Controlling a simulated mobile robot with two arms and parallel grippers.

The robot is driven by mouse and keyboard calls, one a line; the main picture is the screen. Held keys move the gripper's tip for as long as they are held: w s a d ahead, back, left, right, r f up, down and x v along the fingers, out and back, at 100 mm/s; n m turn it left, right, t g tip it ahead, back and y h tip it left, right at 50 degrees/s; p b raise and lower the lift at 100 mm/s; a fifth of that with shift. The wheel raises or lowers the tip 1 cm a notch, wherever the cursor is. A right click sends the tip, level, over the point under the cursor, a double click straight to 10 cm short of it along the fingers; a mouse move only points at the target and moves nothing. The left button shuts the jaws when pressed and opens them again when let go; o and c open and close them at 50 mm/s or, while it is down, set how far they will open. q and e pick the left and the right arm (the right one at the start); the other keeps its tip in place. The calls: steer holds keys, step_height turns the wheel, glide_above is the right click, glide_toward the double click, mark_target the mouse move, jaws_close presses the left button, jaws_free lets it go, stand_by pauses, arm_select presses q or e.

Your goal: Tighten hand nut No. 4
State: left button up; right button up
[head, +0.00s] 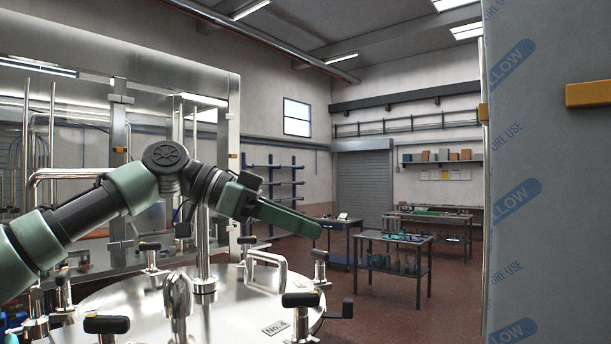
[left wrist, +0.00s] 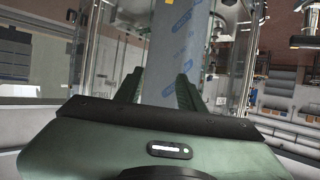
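A steel plate marked "No. 4" (head: 276,327) lies on the round steel lid (head: 232,325). Beside it stands a hand nut (head: 301,301) with a black-ended crossbar, near the lid's front right edge. My left gripper (head: 316,230) reaches in from the left, above the lid and clear of this nut, pointing right. In the left wrist view its two green fingers (left wrist: 158,92) stand apart with nothing held between them. The nut cannot be made out in the left wrist view. My right gripper is not in view.
Several other hand nuts (head: 150,256) ring the lid, with a raised bar handle (head: 266,272) on it. A film-wrapped panel (head: 540,190) fills the right side. A glazed steel enclosure (head: 119,170) stands behind left. Workbenches (head: 393,238) stand farther back on open floor.

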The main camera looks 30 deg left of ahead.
arm_select(q)
step_height(320, 180, up, 9)
steer(key=shift+r, duration=0.2)
steer(key=shift+a, duration=0.15)
